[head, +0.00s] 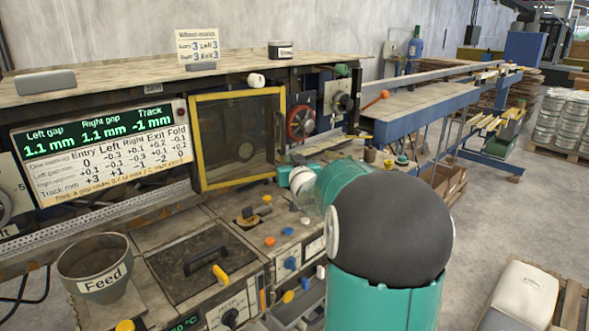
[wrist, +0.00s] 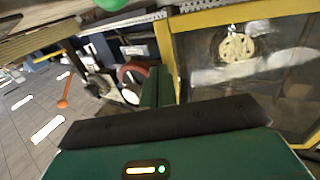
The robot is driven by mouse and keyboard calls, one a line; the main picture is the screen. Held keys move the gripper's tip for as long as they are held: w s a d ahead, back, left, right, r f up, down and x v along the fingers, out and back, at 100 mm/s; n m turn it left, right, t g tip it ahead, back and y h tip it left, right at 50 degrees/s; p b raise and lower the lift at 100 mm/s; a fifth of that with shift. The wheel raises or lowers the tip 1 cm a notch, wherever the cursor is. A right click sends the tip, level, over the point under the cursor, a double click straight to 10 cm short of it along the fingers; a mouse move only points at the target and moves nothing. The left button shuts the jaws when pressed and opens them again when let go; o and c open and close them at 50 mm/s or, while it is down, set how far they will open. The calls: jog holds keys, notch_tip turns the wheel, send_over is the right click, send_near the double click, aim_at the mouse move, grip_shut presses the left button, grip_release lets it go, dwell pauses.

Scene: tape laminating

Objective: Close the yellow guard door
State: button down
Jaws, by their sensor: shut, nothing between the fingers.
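The yellow guard door (head: 195,140) is a yellow frame around a dark see-through panel, left of centre in the head view. It stands upright on the machine front, and I cannot tell whether it is fully shut. In the wrist view its yellow frame (wrist: 167,45) and hazy panel fill the right side. My gripper (wrist: 155,87) is shut and empty, with its green fingers close to the frame's left edge; contact is unclear. In the head view my teal and white arm end is just right of the door's lower right corner, and the fingertips are hard to make out.
A red wheel (head: 301,122) and an orange-tipped lever (head: 376,99) are right of the door. A lit gap display (head: 95,140) is left. Knobs, a black handle (head: 206,256) and a Feed cup (head: 100,268) crowd the panel below.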

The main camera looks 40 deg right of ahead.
jog(key=x, duration=0.5)
jog(key=shift+w+a, duration=0.15)
jog(key=shift+a, duration=0.25)
